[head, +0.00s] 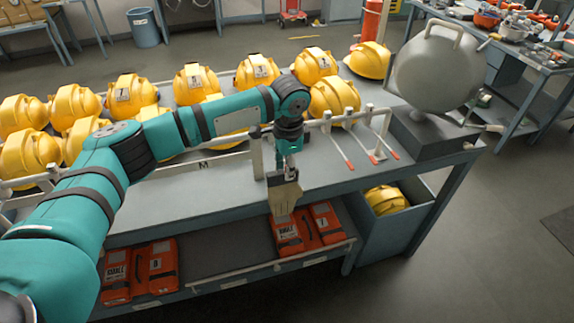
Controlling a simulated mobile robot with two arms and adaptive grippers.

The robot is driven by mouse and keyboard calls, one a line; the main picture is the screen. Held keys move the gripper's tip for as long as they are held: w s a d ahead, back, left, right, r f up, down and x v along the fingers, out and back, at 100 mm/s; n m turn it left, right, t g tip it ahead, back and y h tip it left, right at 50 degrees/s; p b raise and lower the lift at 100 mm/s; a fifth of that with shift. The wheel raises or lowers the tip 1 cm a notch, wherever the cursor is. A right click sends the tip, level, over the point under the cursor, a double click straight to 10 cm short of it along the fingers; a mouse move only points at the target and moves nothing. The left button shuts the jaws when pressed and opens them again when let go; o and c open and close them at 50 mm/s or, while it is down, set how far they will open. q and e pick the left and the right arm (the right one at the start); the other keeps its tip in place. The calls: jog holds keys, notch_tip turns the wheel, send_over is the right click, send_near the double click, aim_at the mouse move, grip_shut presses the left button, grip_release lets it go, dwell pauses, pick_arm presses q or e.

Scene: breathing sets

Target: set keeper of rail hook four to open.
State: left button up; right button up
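A pale rail (225,152) runs along the front part of the bench. At its right end, several thin pale hooks with red tips (350,165) stick out toward the front. I cannot read hook numbers, so which one is hook four is unclear, and the keepers are too small to tell open from shut. My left gripper (284,190) points down at the bench's front edge, left of the red-tipped hooks and apart from them. A beige flat piece shows at its fingers; I cannot tell whether it is held or part of the gripper. My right gripper is not in view.
Yellow helmets (131,95) stand in rows behind the rail. A grey rounded case (440,68) stands on a dark block at the bench's right end. Orange packs (287,235) lie on the lower shelf. A grey bin (375,230) holds a helmet. Floor at right is clear.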

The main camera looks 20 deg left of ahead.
pick_arm(q)
grip_shut()
jog(key=shift+t, duration=0.3)
dwell(0.6)
jog(key=shift+s+d+f+t+y+b, duration=0.3)
jog(key=shift+s+f+t+y+b, duration=0.15)
jog(key=shift+t+y+b, duration=1.4)
jog(key=shift+s+d+f+t+y+b, duration=0.3)
jog(key=shift+f+t+y+b, duration=0.55)
jog(key=shift+t, duration=1.55)
jog(key=shift+s+d+f+t+y+b, duration=0.25)
jog(key=shift+s+t+y+b, duration=0.2)
jog(key=shift+t+y+b, duration=1.5)
jog(key=shift+p, duration=0.35)
